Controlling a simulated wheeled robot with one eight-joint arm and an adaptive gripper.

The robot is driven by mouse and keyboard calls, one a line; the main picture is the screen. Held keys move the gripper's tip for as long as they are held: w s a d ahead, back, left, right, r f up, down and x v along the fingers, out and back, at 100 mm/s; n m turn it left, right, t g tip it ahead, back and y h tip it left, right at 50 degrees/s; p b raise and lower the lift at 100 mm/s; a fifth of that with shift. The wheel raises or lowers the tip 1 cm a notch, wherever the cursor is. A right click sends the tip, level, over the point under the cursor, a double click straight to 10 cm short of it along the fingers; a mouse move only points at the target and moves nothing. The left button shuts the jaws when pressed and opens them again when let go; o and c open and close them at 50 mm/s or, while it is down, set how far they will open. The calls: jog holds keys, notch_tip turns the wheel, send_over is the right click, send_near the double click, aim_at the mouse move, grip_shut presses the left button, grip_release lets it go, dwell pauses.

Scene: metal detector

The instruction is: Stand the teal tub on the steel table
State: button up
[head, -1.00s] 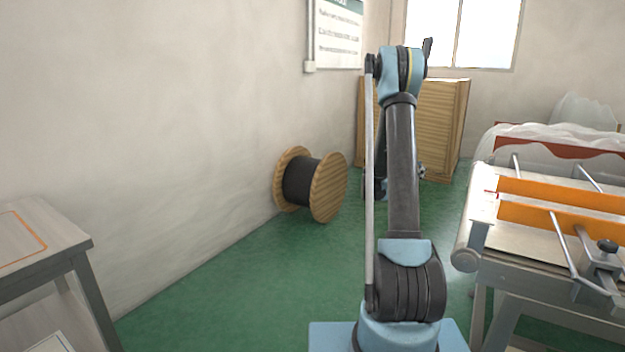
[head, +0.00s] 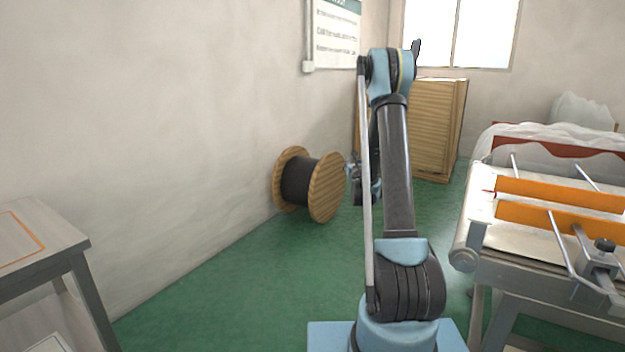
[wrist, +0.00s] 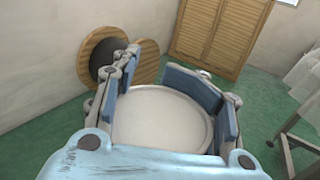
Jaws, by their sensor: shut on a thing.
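In the wrist view my gripper (wrist: 166,82) is shut on a round thing with a pale, cream top and a raised rim, taken as the tub (wrist: 160,122). Its sides are hidden, so I cannot see any teal. Blue finger pads lie on either side of it. In the head view my gripper (head: 362,185) is partly behind my arm, over the floor near the cable spool; the tub cannot be made out there. A table with grey legs and an orange outline on its top (head: 45,237), likely the steel table, stands at the lower left.
A wooden cable spool (head: 310,184) stands by the left wall. A slatted wooden cabinet (head: 435,125) is at the back. A conveyor with orange guide rails (head: 560,205) fills the right side. Green floor (head: 240,285) lies clear between table and my base.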

jog(key=s+d+r+m+g+h, duration=0.1)
jog(key=s+d+m+g+h, duration=0.3)
jog(key=d, duration=0.4)
jog(key=s+d+m+g+h, duration=0.1)
jog(key=s+d+m+h, duration=0.2)
jog(key=d+h, duration=0.35)
jog(key=s+d+r+m+g+h, duration=0.1)
jog(key=s+d+m+g+h, duration=0.25)
jog(key=d, duration=0.55)
jog(key=s+d+m+g, duration=0.2)
jog(key=s+m+g, duration=0.4)
jog(key=s+g, duration=0.3)
jog(key=s+d+r+m+g+h, duration=0.1)
jog(key=s+m+g, duration=0.5)
jog(key=s, duration=0.7)
jog(key=shift+s+d+r+m+g, duration=0.3)
jog(key=shift+d+g, duration=0.3)
jog(key=shift+g, duration=0.75)
jog(key=shift+s, duration=0.1)
jog(key=x, duration=1.8)
jog(key=shift+d, duration=0.15)
